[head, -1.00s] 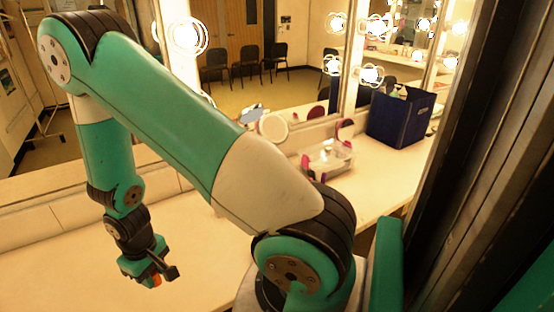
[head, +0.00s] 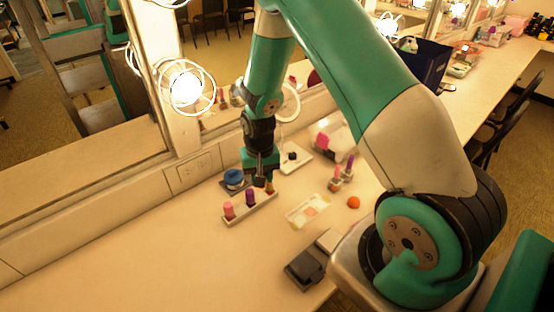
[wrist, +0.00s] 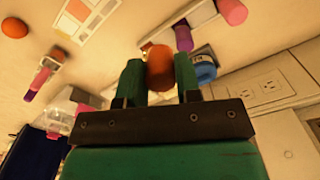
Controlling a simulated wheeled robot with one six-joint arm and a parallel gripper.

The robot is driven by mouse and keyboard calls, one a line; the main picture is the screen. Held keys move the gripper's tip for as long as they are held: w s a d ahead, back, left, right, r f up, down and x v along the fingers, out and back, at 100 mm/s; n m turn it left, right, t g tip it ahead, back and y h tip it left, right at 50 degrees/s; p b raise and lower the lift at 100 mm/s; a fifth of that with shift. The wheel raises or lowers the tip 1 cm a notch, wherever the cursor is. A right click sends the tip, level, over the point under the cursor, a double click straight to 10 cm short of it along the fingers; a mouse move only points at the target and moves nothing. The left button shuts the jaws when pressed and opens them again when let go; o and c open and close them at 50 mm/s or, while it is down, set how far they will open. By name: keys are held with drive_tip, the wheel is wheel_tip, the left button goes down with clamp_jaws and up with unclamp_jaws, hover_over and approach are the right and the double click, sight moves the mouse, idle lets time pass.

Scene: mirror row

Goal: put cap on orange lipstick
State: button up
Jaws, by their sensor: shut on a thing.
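My gripper (head: 264,180) is above the right end of a pale lipstick rack (head: 238,218). In the wrist view its two green fingers (wrist: 158,62) are shut on an orange-brown cap (wrist: 160,72). The cap's orange end also shows low at the gripper in the head view (head: 270,188). A pink lipstick (head: 229,210) and a purple lipstick (head: 250,197) stand upright in the rack. The orange lipstick is not clearly seen apart from the held piece. I cannot tell whether the cap touches anything below.
A blue jar (head: 233,178) stands behind the rack. A palette (head: 308,209), an orange ball (head: 353,202) and small bottles (head: 336,183) lie to the right. Dark boxes (head: 305,270) are near the front edge. The counter left of the rack is clear.

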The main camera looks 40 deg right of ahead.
drive_tip(key=w+d+f+m+b, duration=0.2)
drive_tip(key=w+d+m+b, duration=0.2)
drive_tip(key=w+d+m, duration=0.3)
drive_tip(key=shift+m, duration=0.7)
drive_tip(key=shift+s+a+f+b, duration=0.1)
drive_tip(key=shift+s+f+b, duration=0.15)
drive_tip(key=shift+f+b, duration=0.5)
drive_tip(key=shift+s+d+f+b, duration=0.1)
drive_tip(key=shift+s+f+b, duration=0.25)
drive_tip(key=shift+f, duration=0.6)
drive_tip(key=shift+s+a+f+b, duration=0.1)
drive_tip(key=shift+s+f+b, duration=0.05)
drive_tip(key=shift+f+b, duration=0.6)
drive_tip(key=shift+a+f+b, duration=0.1)
drive_tip(key=shift+f+b, duration=0.4)
drive_tip(key=shift+f, duration=0.95)
idle(0.4)
drive_tip(key=o, duration=1.5)
drive_tip(key=shift+c, duration=0.2)
drive_tip(key=shift+r, duration=0.1)
drive_tip(key=shift+r+p, duration=2.55)
drive_tip(key=shift+r, duration=0.9)
